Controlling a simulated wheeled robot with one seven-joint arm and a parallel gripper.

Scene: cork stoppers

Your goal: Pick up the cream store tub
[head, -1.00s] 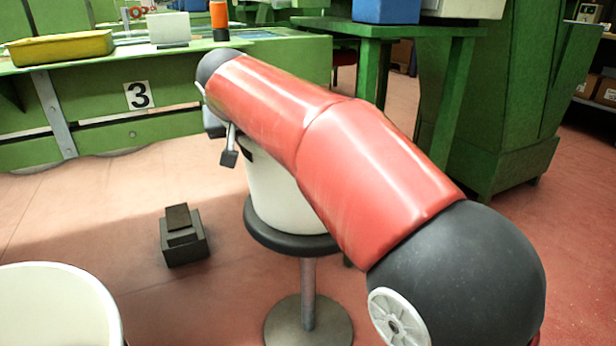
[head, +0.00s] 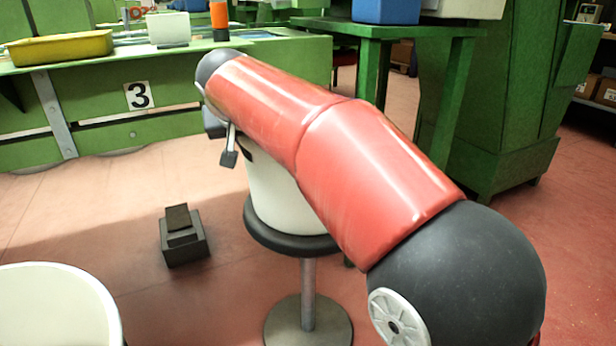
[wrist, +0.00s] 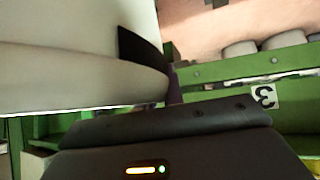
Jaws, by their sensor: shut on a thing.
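The cream store tub (head: 280,195) stands upright on a round dark stool (head: 262,235), partly hidden behind my red arm. A dark patch shows near its rim. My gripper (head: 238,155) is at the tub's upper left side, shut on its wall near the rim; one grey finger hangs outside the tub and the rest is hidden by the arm. In the wrist view the tub's pale wall (wrist: 70,85) fills the upper left, close against my gripper, with a dark piece beside it. No gap between tub and stool is visible.
Another large cream tub (head: 50,310) is at the lower left. A dark stepped block (head: 183,240) sits on the reddish floor. A green bench (head: 200,115) marked 3 carries a yellow tray (head: 60,47) and an orange container (head: 219,18). A green table (head: 400,30) stands behind right.

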